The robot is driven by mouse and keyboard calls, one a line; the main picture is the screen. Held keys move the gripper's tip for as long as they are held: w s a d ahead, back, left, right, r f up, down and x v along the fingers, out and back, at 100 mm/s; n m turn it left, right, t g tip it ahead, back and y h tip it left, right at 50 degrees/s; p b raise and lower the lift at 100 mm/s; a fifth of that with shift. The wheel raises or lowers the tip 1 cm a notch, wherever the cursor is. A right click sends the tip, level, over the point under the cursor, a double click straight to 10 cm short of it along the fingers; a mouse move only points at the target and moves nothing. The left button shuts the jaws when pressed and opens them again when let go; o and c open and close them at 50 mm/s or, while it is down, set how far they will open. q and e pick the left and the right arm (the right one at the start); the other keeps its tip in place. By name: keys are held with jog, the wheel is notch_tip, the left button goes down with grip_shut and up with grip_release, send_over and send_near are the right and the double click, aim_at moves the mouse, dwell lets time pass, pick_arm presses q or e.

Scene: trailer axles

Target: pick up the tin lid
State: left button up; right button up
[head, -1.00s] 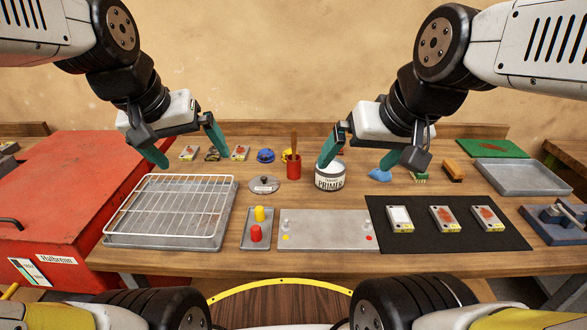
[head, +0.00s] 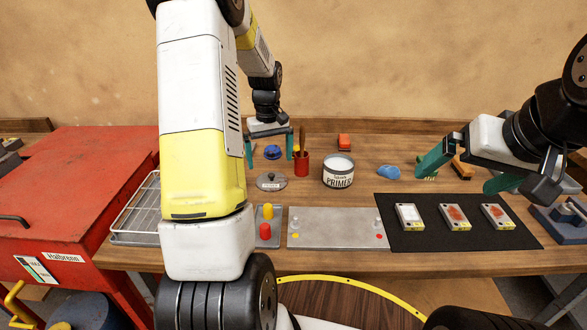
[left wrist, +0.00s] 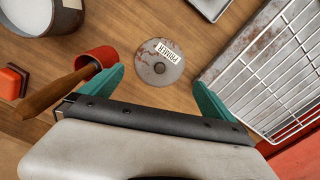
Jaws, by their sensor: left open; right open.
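The tin lid (head: 271,181) is a flat grey, rust-marked disc with a dark knob and a label. It lies on the wooden bench left of the primer tin (head: 338,171). My left gripper (head: 270,158) is open and empty, above and behind the lid in the head view. In the left wrist view the lid (left wrist: 158,62) shows whole, centred between the two green fingertips (left wrist: 158,79) and just beyond them, with no contact visible. My right gripper (head: 462,173) is open and empty over the right part of the bench.
A red cup (head: 302,165) with a wooden-handled tool stands close right of the lid; its handle (left wrist: 55,92) reaches near the left finger in the wrist view. A wire rack on a tray (left wrist: 285,75) lies on the other side. A metal plate (head: 335,228) lies in front.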

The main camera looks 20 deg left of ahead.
aim_at(271, 174)
pick_arm(q)
notch_tip(271, 174, down, 7)
jog(key=shift+d+r, duration=0.1)
jog(key=shift+r, duration=0.05)
jog(key=c, duration=1)
